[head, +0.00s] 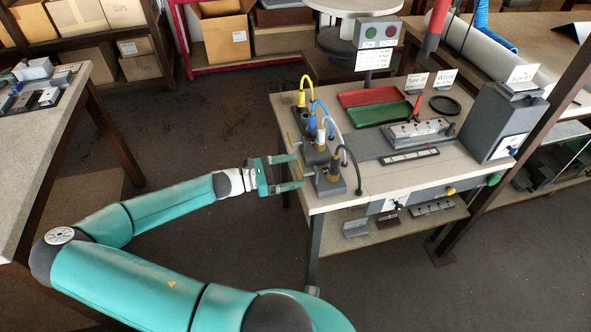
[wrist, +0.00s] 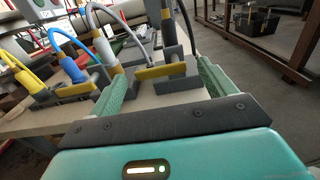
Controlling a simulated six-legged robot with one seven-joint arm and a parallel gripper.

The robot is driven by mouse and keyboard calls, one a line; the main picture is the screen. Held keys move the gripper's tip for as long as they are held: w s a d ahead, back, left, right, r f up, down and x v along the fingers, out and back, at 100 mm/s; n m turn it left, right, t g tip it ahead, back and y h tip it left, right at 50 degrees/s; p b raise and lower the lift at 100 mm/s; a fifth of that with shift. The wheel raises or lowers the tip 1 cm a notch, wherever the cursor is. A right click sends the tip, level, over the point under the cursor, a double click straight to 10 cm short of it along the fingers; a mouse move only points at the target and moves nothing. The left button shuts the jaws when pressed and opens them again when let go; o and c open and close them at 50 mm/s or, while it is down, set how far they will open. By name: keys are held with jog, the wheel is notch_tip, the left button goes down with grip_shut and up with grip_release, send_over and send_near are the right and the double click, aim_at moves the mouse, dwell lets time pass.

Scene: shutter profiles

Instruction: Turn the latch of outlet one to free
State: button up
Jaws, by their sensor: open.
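A row of grey outlet blocks stands along the table's left edge, with yellow, blue, pale grey and black cables plugged in. The nearest block (head: 330,187) has the black-cabled plug (head: 335,168). My gripper (head: 300,172) is open and empty beside this block, fingers pointing at it. In the wrist view, a yellow latch bar (wrist: 160,72) on a grey block (wrist: 178,84) lies ahead between my fingers (wrist: 163,66), lying roughly crosswise; I see no contact. More yellow latch bars (wrist: 80,90) show to the left. I cannot read any outlet numbers or tell which is outlet one.
Red (head: 372,93) and green (head: 382,113) trays lie on the table behind the outlets. A grey fixture (head: 418,133) and a grey box (head: 492,125) stand to the right. A signal box (head: 378,36) rises on a post.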

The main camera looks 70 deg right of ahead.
jog(key=shift+x, duration=0.75)
jog(key=c, duration=1)
